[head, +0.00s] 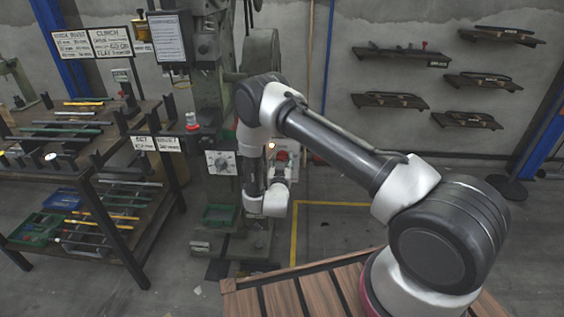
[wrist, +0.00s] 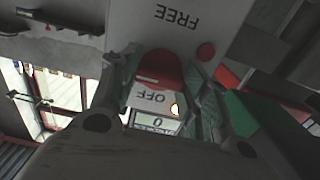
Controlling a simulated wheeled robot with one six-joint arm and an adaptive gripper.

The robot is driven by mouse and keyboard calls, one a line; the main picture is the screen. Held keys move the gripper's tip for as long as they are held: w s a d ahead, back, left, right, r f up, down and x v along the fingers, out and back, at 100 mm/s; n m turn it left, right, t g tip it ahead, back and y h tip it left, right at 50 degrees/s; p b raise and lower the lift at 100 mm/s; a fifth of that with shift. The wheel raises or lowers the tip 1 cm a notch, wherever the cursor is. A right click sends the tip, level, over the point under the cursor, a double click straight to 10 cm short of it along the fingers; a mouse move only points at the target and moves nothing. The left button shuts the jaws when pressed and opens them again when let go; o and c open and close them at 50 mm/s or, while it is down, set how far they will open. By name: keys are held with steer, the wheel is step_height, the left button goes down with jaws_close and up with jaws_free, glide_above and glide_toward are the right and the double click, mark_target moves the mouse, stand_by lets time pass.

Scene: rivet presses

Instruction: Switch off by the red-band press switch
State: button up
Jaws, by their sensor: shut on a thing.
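The press switch shows in the wrist view as a red handle (wrist: 158,68) in front of a pale plate lettered FREE (wrist: 195,22), upside down. An OFF label (wrist: 150,98) and a small display reading 0 (wrist: 152,121) sit beside the handle. A small lamp glows near the label. My gripper (wrist: 158,78) has a finger on each side of the red handle and is shut on it. In the head view the red-and-white switch box (head: 282,156) is on the press, just above my wrist; my fingertips are hard to make out there.
The grey-green press (head: 210,100) stands behind my arm, with a dial box (head: 221,162) left of the switch. A tool rack (head: 85,165) with trays is at left. Wall shelves (head: 390,100) hang at right. A wooden slatted top (head: 300,290) lies in front.

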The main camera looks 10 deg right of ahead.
steer(key=shift+n, duration=0.3)
steer(key=n, duration=0.3)
steer(key=shift+n, duration=0.3)
steer(key=n, duration=0.4)
steer(key=shift+n, duration=0.3)
steer(key=n, duration=0.4)
steer(key=shift+n, duration=2.6)
steer(key=o, duration=1)
